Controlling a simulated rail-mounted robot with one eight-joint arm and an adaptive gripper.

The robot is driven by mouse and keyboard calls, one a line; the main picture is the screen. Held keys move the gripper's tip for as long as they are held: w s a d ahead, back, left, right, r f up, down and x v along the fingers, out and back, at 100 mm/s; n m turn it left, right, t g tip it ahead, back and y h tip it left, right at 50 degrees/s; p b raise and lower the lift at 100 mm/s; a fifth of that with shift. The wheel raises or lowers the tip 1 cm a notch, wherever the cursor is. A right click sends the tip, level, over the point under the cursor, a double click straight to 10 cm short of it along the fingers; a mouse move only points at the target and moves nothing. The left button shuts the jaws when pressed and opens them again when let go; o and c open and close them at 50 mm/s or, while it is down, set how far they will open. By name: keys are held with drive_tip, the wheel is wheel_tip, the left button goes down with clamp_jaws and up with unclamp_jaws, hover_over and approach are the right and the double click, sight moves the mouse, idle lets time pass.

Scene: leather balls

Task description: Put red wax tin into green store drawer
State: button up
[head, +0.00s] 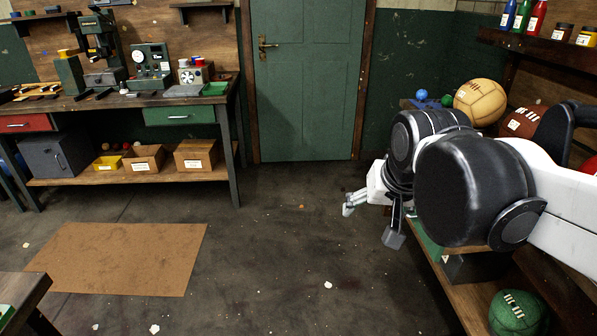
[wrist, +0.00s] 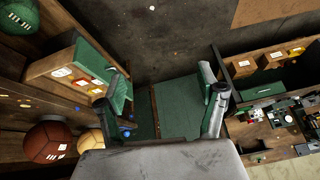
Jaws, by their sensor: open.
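My gripper (head: 371,225) is open and empty, out over the floor at the left of the right-hand shelving. Its two fingers stand wide apart in the wrist view (wrist: 160,85), with only floor and the green door between them. A wooden unit with green fronts (wrist: 97,60) is at the left of the wrist view, beside the left finger. Small red and orange items (wrist: 80,84) show in or on it; I cannot tell whether one is the red wax tin. A green-fronted drawer (head: 180,114) under the workbench looks shut. I cannot tell which is the store drawer.
Small jars (head: 563,32) and bottles stand on the upper right shelf. A tan ball (head: 480,101) and a brown ball (head: 524,121) lie behind my arm, a green ball (head: 518,313) below. The workbench (head: 120,99) is at left.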

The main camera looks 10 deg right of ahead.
drive_tip(key=s+a+f+n+t, duration=0.1)
drive_tip(key=s+a+f+n, duration=0.2)
drive_tip(key=s, duration=0.4)
drive_tip(key=shift+s+a+f+y, duration=0.15)
drive_tip(key=shift+a+f+y, duration=0.25)
drive_tip(key=shift+a+f, duration=0.25)
drive_tip(key=shift+f+b, duration=0.4)
drive_tip(key=shift+b, duration=0.05)
